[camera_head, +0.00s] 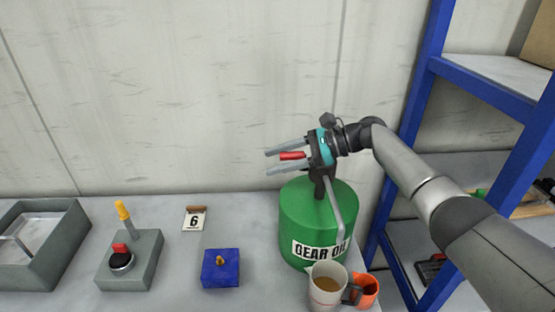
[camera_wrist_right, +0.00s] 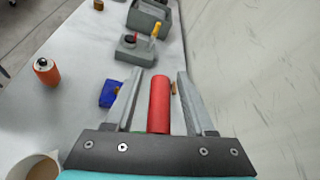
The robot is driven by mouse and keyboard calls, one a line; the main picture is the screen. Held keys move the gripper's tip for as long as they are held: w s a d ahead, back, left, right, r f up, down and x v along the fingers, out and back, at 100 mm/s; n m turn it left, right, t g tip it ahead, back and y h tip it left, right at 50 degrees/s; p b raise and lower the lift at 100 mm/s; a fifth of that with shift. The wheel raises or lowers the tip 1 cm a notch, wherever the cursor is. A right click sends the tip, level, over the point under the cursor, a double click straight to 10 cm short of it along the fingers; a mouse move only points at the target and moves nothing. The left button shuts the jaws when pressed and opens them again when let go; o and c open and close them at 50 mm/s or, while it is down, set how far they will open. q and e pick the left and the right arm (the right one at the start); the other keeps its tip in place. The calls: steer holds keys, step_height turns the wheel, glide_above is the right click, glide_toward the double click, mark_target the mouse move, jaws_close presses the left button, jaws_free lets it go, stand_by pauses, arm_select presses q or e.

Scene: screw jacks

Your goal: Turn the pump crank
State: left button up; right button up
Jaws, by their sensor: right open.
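The pump crank's red handle (camera_head: 293,155) shows at the top of the pump on the green gear oil drum (camera_head: 295,225). My right gripper (camera_head: 268,162) reaches in from the right with its fingers pointing left, one on each side of the handle. In the right wrist view the red handle (camera_wrist_right: 159,103) lies lengthwise between the two open fingers (camera_wrist_right: 160,75), with a gap visible on both sides. The grey pump spout (camera_head: 336,210) runs down the drum's front toward a beige measuring cup (camera_head: 327,285). The cup holds brown liquid. My left gripper is not in view.
An orange container (camera_head: 366,290) stands beside the cup. A blue box (camera_head: 221,269), a grey switch box (camera_head: 145,262), a "6" card (camera_head: 194,219) and a grey tray (camera_head: 70,235) are left of the drum. A blue-framed shelf (camera_head: 480,88) stands right. The wall is behind.

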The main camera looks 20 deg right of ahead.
steer(key=b+v, duration=0.2)
steer(key=v, duration=1.3)
steer(key=shift+r, duration=0.15)
